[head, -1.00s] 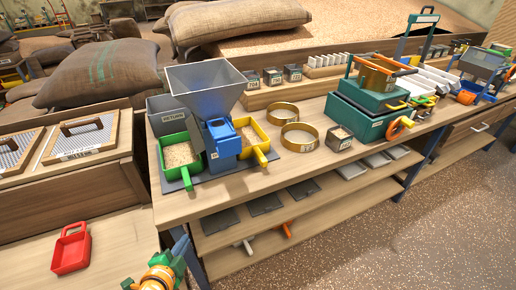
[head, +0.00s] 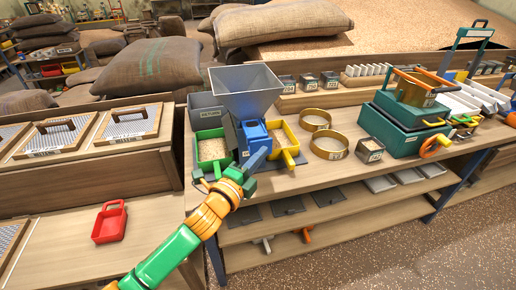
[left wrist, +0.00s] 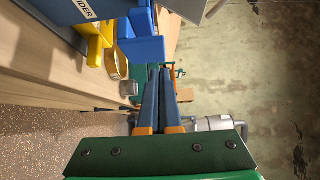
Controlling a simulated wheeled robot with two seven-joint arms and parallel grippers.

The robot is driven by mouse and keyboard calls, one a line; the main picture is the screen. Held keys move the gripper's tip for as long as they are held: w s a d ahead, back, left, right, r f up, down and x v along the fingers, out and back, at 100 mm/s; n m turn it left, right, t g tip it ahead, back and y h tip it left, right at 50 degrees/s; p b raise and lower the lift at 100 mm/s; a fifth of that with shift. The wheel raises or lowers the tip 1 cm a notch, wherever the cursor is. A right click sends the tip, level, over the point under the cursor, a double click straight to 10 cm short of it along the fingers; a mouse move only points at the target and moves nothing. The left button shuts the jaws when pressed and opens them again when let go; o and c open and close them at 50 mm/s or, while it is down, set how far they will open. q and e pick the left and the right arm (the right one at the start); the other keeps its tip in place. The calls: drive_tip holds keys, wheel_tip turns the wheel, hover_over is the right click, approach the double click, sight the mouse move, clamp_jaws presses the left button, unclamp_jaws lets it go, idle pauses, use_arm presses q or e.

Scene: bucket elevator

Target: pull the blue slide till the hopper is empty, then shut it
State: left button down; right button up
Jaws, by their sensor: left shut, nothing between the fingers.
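The grey hopper (head: 247,88) stands on the bench. Its grey inner walls show, but I cannot tell whether anything lies at its bottom. Blue parts (head: 252,132) sit below it, and I cannot tell the slide from its housing. A green pan (head: 212,158) and a yellow pan (head: 288,157) flank them, the green one holding grain. My left gripper (head: 264,152) is shut and empty in front of the blue parts. In the left wrist view its closed fingers (left wrist: 160,72) point past a blue block (left wrist: 141,49); contact is unclear. My right gripper is not in view.
Brass rings (head: 329,144) and a small grey tin (head: 370,149) stand right of the yellow pan. A teal machine (head: 395,125) is farther right. A red scoop (head: 109,222) lies on the lower left surface. The bench front between is clear.

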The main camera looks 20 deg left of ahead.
use_arm(q)
drive_tip(key=shift+w+a, duration=0.65)
drive_tip(key=shift+w, duration=0.1)
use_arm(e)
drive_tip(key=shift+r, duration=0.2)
